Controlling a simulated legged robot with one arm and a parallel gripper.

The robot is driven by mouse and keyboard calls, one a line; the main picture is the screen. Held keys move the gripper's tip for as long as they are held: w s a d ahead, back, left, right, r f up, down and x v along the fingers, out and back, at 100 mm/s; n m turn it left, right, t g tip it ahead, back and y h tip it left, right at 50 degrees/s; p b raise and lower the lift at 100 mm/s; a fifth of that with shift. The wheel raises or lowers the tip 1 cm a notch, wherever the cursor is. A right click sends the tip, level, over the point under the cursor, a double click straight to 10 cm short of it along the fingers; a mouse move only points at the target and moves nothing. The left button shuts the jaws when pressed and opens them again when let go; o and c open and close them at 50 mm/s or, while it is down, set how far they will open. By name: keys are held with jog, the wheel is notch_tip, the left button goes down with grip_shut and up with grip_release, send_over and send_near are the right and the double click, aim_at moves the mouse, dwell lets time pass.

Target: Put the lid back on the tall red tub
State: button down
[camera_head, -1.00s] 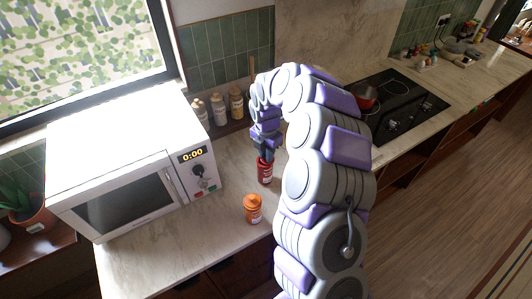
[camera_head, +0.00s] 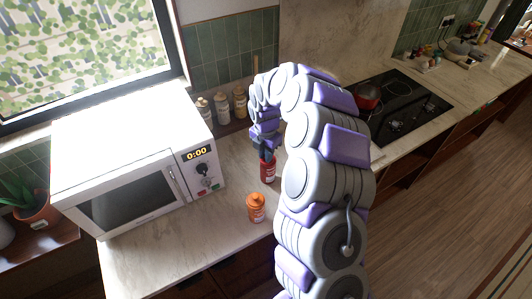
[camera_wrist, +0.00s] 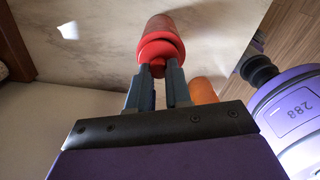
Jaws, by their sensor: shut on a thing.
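The tall red tub (camera_head: 268,173) stands upright on the counter with a pale label on its side. In the wrist view the tub's body (camera_wrist: 158,24) points away from me, with the round red lid (camera_wrist: 160,48) at its near end. My gripper (camera_wrist: 158,74) is shut on the lid, its dark fingers on either side of the lid's narrow near part. The lid is in line with the tub's mouth; I cannot tell whether it is fully seated. In the head view my gripper (camera_head: 265,153) is directly above the tub and hides its top.
An orange bottle (camera_head: 256,207) stands in front of the tub, near the counter edge. A white microwave (camera_head: 140,170) is at the left. Several pale bottles (camera_head: 222,107) stand by the tiled wall. A red pot (camera_head: 367,96) sits on the black hob (camera_head: 400,108) at the right.

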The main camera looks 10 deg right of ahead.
jog(key=c, duration=1)
grip_release()
jog(key=shift+a, duration=0.1)
jog(key=shift+o, duration=0.5)
jog(key=o, duration=0.4)
jog(key=shift+r, duration=0.15)
jog(key=shift+r+p, duration=1.55)
jog(key=shift+r, duration=1.85)
grip_shut()
